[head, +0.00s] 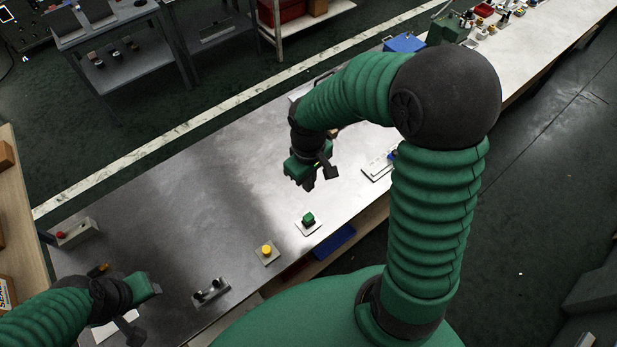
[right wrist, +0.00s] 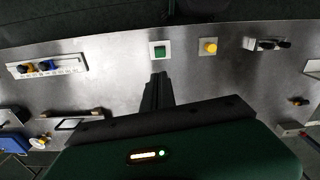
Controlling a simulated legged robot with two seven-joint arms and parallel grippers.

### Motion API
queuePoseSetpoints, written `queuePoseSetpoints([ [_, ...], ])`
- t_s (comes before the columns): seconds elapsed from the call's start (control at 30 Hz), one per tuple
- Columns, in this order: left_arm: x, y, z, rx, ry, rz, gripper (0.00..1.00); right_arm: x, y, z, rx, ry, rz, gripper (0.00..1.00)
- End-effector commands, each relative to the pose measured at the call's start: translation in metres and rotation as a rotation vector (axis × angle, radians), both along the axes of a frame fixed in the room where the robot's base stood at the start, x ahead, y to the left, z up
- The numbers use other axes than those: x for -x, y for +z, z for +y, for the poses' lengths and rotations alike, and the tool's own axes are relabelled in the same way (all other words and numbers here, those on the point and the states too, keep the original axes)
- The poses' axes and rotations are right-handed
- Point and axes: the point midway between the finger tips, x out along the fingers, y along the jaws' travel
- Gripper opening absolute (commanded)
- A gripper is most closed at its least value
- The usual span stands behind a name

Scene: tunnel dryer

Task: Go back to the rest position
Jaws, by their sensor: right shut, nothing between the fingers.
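My right gripper (head: 307,184) hangs above the metal bench (head: 190,185), beyond the green button (head: 308,218) in the head view. Its dark fingers also show in the right wrist view (right wrist: 157,90), closed together with nothing between them. The fingertips point toward the green button (right wrist: 160,51) there. The right arm arches high over the bench's right part. My left gripper (head: 150,288) is low at the left end of the bench in the head view. Its fingers are too unclear to show whether they are open or shut.
Along the bench's near edge are a yellow button (head: 267,251), a two-lever panel (head: 210,291) and a white knob panel (head: 379,166). A grey box with a red button (head: 73,233) stands at the far left. A blue bin (head: 404,43) stands farther right. The bench's middle is clear.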

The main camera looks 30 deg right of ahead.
Motion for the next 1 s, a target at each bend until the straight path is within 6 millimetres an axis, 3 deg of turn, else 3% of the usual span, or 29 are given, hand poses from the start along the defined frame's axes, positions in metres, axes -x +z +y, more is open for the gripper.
queuePoseSetpoints([
  [0.1,0.000,-0.001,0.000,0.000,0.000,0.000,0.36,-0.001,0.014,0.000,0.000,0.000,0.000,0.00],
  [0.27,0.000,-0.001,0.000,0.000,0.000,0.000,0.36,-0.001,0.017,0.000,-0.001,0.000,0.001,0.00],
  [0.37,0.000,-0.023,0.000,0.000,0.000,-0.001,0.36,0.006,-0.006,0.008,0.008,-0.016,-0.020,0.00],
  [0.5,0.000,-0.081,0.000,0.000,0.000,0.001,0.36,0.029,-0.065,0.031,0.011,-0.107,-0.126,0.00],
  [0.6,0.000,-0.104,0.000,0.000,0.000,0.001,0.36,0.042,-0.087,0.042,-0.011,-0.178,-0.198,0.00],
  [1.0,0.000,-0.105,0.000,0.000,0.000,0.001,0.36,0.047,-0.089,0.046,-0.025,-0.218,-0.232,0.00],
])
